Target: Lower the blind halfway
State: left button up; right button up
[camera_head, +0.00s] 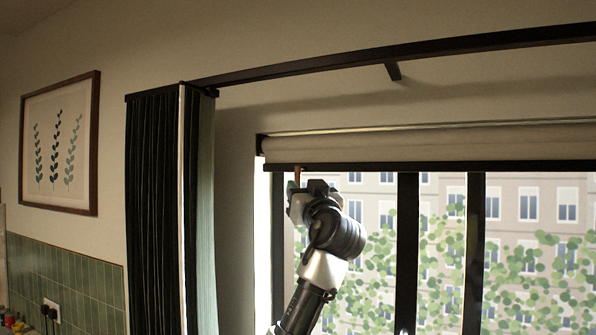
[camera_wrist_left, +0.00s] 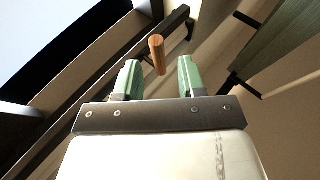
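The blind (camera_head: 430,142) is a cream roller blind at the top of the window, rolled nearly all the way up. Its dark bottom bar (camera_head: 430,167) runs level across the window top. A small wooden pull (camera_head: 297,174) hangs at the bar's left end. My left gripper (camera_head: 298,190) is just below it, pointing up. In the left wrist view the green-padded fingers of the gripper (camera_wrist_left: 159,78) are apart. The wooden pull (camera_wrist_left: 157,50) shows in line with the gap between them, not visibly gripped. My right gripper is out of view.
A dark pleated curtain (camera_head: 155,210) hangs left of the window from a black rail (camera_head: 400,55) that stands out in front of the blind. Dark window bars (camera_head: 407,250) stand behind my arm. A framed picture (camera_head: 59,145) hangs on the left wall.

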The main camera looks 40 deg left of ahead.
aim_at(299, 185)
pick_arm(q)
jog(key=shift+p+x, duration=0.9)
jog(key=shift+x, duration=1.05)
jog(key=shift+w, duration=0.1)
jog(key=shift+c, duration=0.6)
grip_shut()
